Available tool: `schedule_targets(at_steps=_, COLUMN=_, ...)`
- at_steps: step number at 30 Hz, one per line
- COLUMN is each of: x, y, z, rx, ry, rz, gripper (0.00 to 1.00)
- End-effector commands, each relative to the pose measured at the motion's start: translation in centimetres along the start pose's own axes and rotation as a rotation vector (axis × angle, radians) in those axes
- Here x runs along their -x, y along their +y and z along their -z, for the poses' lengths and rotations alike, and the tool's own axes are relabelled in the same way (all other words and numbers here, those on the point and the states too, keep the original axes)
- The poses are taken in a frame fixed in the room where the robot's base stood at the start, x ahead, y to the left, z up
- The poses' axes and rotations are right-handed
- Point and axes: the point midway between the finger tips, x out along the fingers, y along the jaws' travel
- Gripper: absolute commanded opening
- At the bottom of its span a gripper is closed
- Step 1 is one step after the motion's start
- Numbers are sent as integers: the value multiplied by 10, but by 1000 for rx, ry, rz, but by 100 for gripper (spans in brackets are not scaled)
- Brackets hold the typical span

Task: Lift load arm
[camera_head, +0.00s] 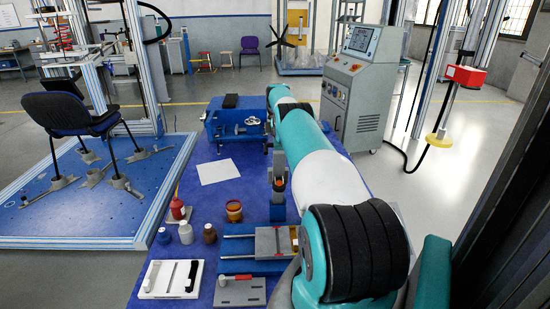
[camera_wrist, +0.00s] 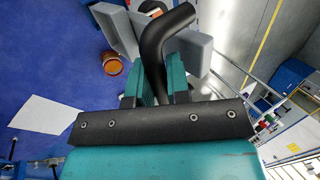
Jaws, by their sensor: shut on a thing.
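A black bent bar (camera_wrist: 155,45), which I take to be the load arm's handle, stands between the fingers of my gripper (camera_wrist: 157,82) in the wrist view. My gripper is shut on it. The bar curves toward the upper right beyond the fingers. Grey blocks (camera_wrist: 115,30) lie just behind it. In the head view a grey upright piece (camera_head: 278,188) stands on the blue bench near the end of my arm. My arm hides much of that area, and the grip cannot be made out there.
An amber jar (camera_head: 234,211), a red bottle (camera_head: 177,209) and small containers stand on the blue bench (camera_head: 215,255). A white sheet (camera_head: 217,171) lies farther back. A blue vise-like device (camera_head: 236,120) is at the far end. A control cabinet (camera_head: 355,85) stands to the right.

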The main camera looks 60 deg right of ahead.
Motion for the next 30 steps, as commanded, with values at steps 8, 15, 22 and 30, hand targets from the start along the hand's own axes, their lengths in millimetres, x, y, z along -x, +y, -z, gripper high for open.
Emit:
schedule_targets(at_steps=8, x=-2, y=1, z=4, rx=13, ry=22, rz=6, gripper=0)
schedule_targets(at_steps=15, x=0, y=0, z=8, rx=20, ry=20, rz=7, gripper=0)
schedule_targets(at_steps=22, x=0, y=-1, z=8, rx=20, ry=20, rz=6, gripper=42)
schedule_targets(at_steps=30, x=2, y=-1, z=2, rx=9, ry=23, rz=4, gripper=42)
